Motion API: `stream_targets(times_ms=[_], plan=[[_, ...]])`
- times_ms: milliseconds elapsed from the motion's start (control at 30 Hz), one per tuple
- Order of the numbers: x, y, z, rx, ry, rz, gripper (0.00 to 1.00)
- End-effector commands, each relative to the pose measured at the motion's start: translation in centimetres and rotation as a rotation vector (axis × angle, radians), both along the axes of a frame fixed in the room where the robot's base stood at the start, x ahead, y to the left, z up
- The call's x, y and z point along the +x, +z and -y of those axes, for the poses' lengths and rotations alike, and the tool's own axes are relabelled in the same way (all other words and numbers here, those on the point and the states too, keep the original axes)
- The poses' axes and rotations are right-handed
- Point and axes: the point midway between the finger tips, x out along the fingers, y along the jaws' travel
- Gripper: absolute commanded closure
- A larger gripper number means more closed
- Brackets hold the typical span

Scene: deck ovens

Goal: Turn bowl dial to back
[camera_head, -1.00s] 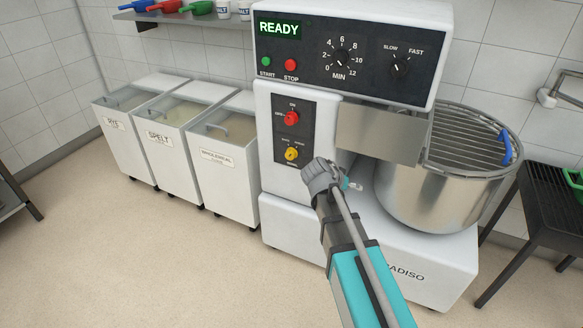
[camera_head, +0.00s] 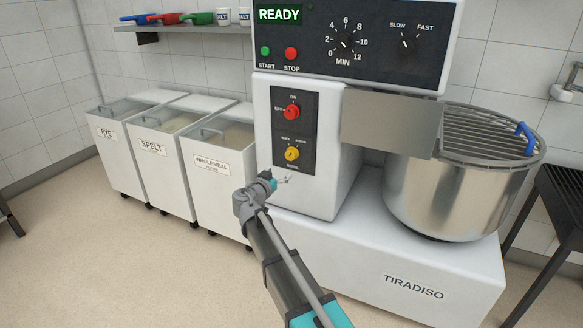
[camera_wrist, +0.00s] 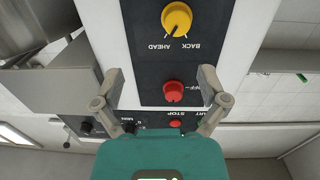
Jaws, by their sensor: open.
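The yellow bowl dial (camera_head: 291,154) is on the black lower panel of the mixer, under a red dial (camera_head: 291,112). In the wrist view the yellow dial (camera_wrist: 177,18) is near the top, upside down, with AHEAD at its lower left and BACK at its lower right. A dark mark on the dial seems to point towards AHEAD. My gripper (camera_head: 279,179) is open and empty, in front of and below the yellow dial. Its spread fingers (camera_wrist: 160,75) frame the red dial (camera_wrist: 173,92) in the wrist view. They look apart from both dials.
The top panel (camera_head: 350,40) reads READY and carries buttons and two more dials. A steel guard (camera_head: 390,122) and bowl (camera_head: 450,190) stand right of the dials. Flour bins (camera_head: 215,170) stand left. The floor at the left front is clear.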

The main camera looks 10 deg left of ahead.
Motion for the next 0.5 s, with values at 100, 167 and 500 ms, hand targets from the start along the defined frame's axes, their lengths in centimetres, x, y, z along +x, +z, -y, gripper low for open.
stream_targets(times_ms=[100,167,500], plan=[[0.2,-0.6,-1.6,0.003,0.028,0.032,0.07],[0.2,-0.6,-2.0,0.003,0.035,0.041,0.07],[0.2,-0.4,-2.1,0.005,0.039,0.048,0.07]])
